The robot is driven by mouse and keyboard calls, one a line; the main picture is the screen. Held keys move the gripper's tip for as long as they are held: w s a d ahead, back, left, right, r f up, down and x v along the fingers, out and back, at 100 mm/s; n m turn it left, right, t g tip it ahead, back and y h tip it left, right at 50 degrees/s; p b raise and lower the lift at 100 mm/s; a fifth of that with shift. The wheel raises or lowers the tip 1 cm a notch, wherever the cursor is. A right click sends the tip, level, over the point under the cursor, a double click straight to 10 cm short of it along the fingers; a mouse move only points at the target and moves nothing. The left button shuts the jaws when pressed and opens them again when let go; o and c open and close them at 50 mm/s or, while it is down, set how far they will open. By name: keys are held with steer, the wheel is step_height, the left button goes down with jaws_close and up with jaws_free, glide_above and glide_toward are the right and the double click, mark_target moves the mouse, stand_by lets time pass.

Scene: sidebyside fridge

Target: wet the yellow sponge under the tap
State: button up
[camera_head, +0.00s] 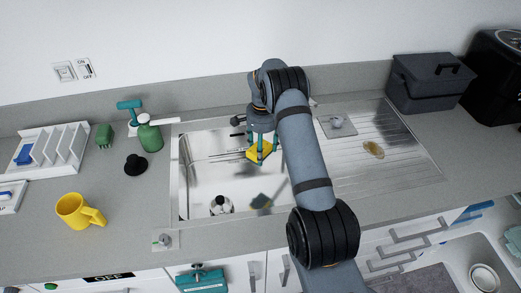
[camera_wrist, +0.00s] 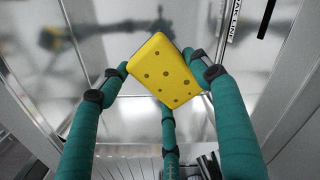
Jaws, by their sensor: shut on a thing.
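The yellow sponge (camera_head: 254,156) is held above the sink basin (camera_head: 200,185), near its back right part. In the wrist view the sponge (camera_wrist: 163,72) is a dotted block, tilted, with my teal fingers around it. My gripper (camera_head: 262,146) is shut on it; it also shows in the wrist view (camera_wrist: 157,78). A dark piece (camera_head: 238,121) and thin metal bars (camera_head: 226,155) show at the back of the sink, left of my gripper. I cannot tell whether they are the tap. No water shows. My arm hides part of the basin's right side.
A yellow mug (camera_head: 79,211), black knob-shaped object (camera_head: 136,165), green bottle (camera_head: 150,134) and white rack (camera_head: 52,153) stand left of the sink. A yellowish-brown item (camera_head: 373,149) lies on the ribbed drainboard (camera_head: 400,170). A grey box (camera_head: 430,82) stands at the back right.

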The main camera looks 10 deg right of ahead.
steer(key=s+a+b, duration=0.2)
steer(key=s+b, duration=0.1)
steer(key=s, duration=0.3)
steer(key=shift+s+a+b, duration=0.15)
steer(key=shift+s+b, duration=0.1)
steer(key=shift+b, duration=0.05)
steer(key=shift+r, duration=0.1)
stand_by(1.2)
steer(key=s+a+r, duration=0.1)
steer(key=s+r, duration=0.2)
steer(key=s, duration=0.1)
steer(key=shift+s+a+r, duration=0.35)
steer(key=shift+r, duration=0.05)
stand_by(0.6)
